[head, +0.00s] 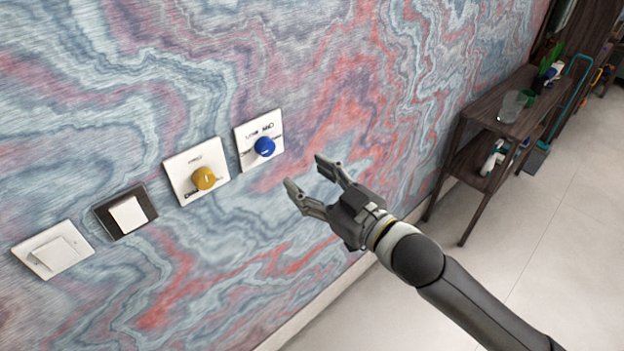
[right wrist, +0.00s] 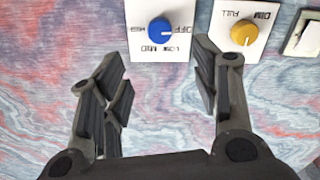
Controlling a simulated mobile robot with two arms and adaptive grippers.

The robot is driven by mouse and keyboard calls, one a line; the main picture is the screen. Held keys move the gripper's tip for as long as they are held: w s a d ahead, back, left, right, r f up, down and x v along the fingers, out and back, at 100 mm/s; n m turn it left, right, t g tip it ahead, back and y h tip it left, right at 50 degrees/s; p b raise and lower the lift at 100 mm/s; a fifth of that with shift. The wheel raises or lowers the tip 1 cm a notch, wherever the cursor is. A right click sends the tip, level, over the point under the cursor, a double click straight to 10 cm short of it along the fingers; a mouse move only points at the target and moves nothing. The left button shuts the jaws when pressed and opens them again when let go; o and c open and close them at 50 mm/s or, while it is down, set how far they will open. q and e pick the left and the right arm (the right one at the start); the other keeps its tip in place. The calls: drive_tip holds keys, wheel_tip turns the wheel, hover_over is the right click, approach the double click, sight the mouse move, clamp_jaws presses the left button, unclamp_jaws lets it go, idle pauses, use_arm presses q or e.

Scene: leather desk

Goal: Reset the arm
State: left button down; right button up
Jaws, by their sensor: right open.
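My right gripper (head: 306,178) is open and empty in front of the patterned wall, to the right of and a little below the blue knob (head: 264,147) on its white plate. In the right wrist view, the open fingers (right wrist: 160,85) point toward the wall, with the plate of the blue knob (right wrist: 161,31) ahead between them. Nothing is between the fingertips, and they look apart from the knob. My right arm (head: 470,300) comes in from the lower right. My left gripper is not in view.
A yellow knob (head: 203,179), a dark-framed switch (head: 128,214) and a white switch (head: 54,249) run leftward along the wall. The yellow knob also shows in the right wrist view (right wrist: 243,33). A dark wooden shelf table (head: 490,105) stands at right. Pale floor (head: 560,220) lies open.

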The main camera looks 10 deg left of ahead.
drive_tip(key=w+d+f+m+t+h, duration=0.1)
drive_tip(key=w+d+f+m+h, duration=0.3)
drive_tip(key=f, duration=0.8)
drive_tip(key=w+d+f+m+h, duration=0.1)
drive_tip(key=w+d+f+h, duration=0.4)
drive_tip(key=f, duration=0.6)
drive_tip(key=s+d+f+m+g+h, duration=0.1)
drive_tip(key=s+d+f, duration=0.25)
drive_tip(key=f, duration=0.35)
drive_tip(key=s+d+f+m+g+b, duration=0.1)
drive_tip(key=s+d+f, duration=0.1)
drive_tip(key=d+f, duration=0.35)
drive_tip(key=s+d+f+m+g+h, duration=0.1)
drive_tip(key=s+d+f, duration=0.15)
drive_tip(key=f, duration=0.65)
drive_tip(key=s+d+f+m+g+h, duration=0.1)
drive_tip(key=s+d+f+g, duration=0.15)
drive_tip(key=s+f, duration=0.6)
drive_tip(key=s+d+f+g+h, duration=0.1)
drive_tip(key=s+d+f, duration=0.4)
drive_tip(key=s, duration=0.7)
drive_tip(key=s+d+f+m+g+h, duration=0.1)
drive_tip(key=s+d+f+g, duration=0.1)
drive_tip(key=s+f, duration=0.7)
drive_tip(key=s+d+f+g, duration=0.1)
drive_tip(key=s+f+g, duration=0.1)
drive_tip(key=s, duration=1.3)
drive_tip(key=shift+d+f+b, duration=0.15)
drive_tip(key=shift+f+b, duration=0.1)
drive_tip(key=shift+b, duration=0.1)
